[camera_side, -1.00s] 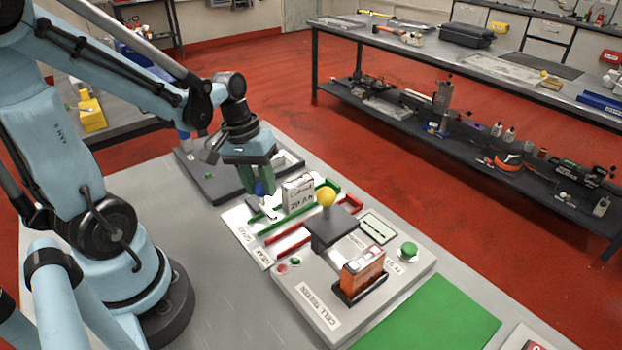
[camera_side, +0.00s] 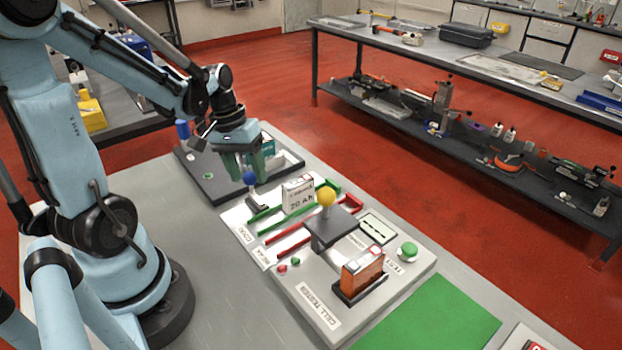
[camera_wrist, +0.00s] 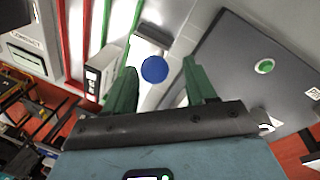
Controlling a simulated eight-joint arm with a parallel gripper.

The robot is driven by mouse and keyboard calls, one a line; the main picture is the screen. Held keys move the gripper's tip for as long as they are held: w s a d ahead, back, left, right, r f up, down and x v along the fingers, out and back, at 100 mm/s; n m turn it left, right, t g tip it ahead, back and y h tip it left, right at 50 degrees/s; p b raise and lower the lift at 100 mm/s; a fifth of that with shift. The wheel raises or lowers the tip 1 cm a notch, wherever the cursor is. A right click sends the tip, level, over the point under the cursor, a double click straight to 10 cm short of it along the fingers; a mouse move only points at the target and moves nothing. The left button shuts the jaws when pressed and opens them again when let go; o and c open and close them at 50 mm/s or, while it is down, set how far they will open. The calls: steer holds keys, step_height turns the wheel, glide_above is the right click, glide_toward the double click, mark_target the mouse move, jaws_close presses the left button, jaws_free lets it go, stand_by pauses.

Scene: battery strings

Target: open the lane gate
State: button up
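The blue knob (camera_side: 250,178) stands on a dark stem with a small dark foot at the left end of the green-railed lane (camera_side: 290,208). I take this knob to be the lane gate's handle. My gripper (camera_side: 246,172) is just above and behind it, fingers pointing down. In the wrist view the gripper (camera_wrist: 160,82) is open, with the blue knob (camera_wrist: 154,69) showing between the green fingers and a gap on each side. A white cell marked 20 Ah (camera_side: 299,194) stands upright in the green lane, right of the knob.
Red rails (camera_side: 300,238) run beside the green ones. The cell tester (camera_side: 318,290) holds an orange cell (camera_side: 362,271), with a yellow knob (camera_side: 326,196) and a green button (camera_side: 408,250) nearby. A dark tray (camera_side: 210,184) lies behind my gripper. A green mat (camera_side: 430,315) lies at front right.

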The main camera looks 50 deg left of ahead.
steer(key=shift+d, duration=0.1)
step_height(320, 180, up, 12)
steer(key=s+a, duration=0.1)
steer(key=a, duration=0.1)
steer(key=shift+s, duration=0.15)
stand_by(0.6)
steer(key=shift+d+f, duration=0.1)
steer(key=w+d+f+m+t+y, duration=0.1)
steer(key=d+f+m+t, duration=0.1)
steer(key=d, duration=0.5)
steer(key=w+d+f+m+t, duration=0.1)
steer(key=w+d+m+t, duration=0.1)
steer(key=d+m+t, duration=0.2)
steer(key=d, duration=0.3)
steer(key=shift+d+f+m+y, duration=0.25)
steer(key=shift+f+m+y, duration=0.15)
